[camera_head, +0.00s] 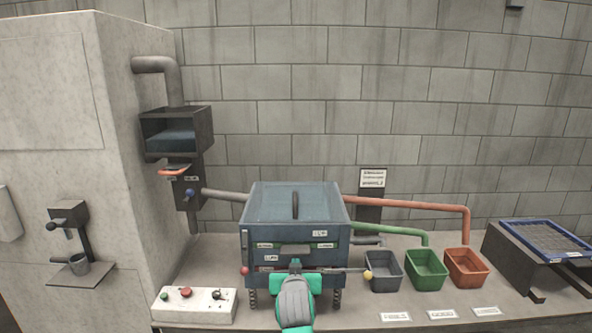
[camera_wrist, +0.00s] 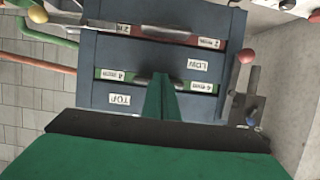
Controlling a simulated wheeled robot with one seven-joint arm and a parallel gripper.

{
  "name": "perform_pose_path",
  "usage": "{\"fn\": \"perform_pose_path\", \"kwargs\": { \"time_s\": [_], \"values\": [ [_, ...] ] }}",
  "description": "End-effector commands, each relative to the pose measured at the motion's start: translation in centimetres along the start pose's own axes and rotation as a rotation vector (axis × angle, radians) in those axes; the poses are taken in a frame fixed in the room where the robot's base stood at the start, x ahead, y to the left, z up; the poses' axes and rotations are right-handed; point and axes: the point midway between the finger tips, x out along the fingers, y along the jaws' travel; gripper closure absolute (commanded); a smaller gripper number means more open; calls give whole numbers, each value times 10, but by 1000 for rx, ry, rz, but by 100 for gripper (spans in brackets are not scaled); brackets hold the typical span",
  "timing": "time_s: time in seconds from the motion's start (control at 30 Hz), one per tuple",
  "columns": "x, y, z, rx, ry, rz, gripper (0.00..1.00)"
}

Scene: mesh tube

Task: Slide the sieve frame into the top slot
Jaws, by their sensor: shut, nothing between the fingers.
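The blue-grey sieve box (camera_head: 295,204) stands in the middle of the bench. Its front shows an upper slot band with green strips (camera_head: 295,247) and a lower red band; in the wrist view the box is upside down, with the TOP label (camera_wrist: 120,99) below the green band. A blue-rimmed mesh sieve frame (camera_head: 547,240) lies tilted on a dark stand at the far right, away from my gripper. My gripper (camera_head: 295,264) is shut and empty in front of the box. Its green fingers (camera_wrist: 160,96) overlap the green band in the wrist view; contact cannot be told.
A rod with a yellow knob (camera_head: 368,274) sticks out right of the box front. Grey, green and orange bins (camera_head: 466,267) stand to the right. A white control box (camera_head: 194,305) is at front left. A red-knobbed lever (camera_wrist: 246,56) stands beside the box.

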Motion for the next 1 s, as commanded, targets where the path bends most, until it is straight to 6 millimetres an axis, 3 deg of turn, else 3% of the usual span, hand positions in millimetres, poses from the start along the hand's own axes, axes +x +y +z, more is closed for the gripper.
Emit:
{"fn": "perform_pose_path", "kwargs": {
  "time_s": [0.6, 1.0],
  "values": [
    [-48, 2, 18, 1, 0, 2, 100],
    [-53, 2, 19, 1, 1, 3, 100]
  ]
}}
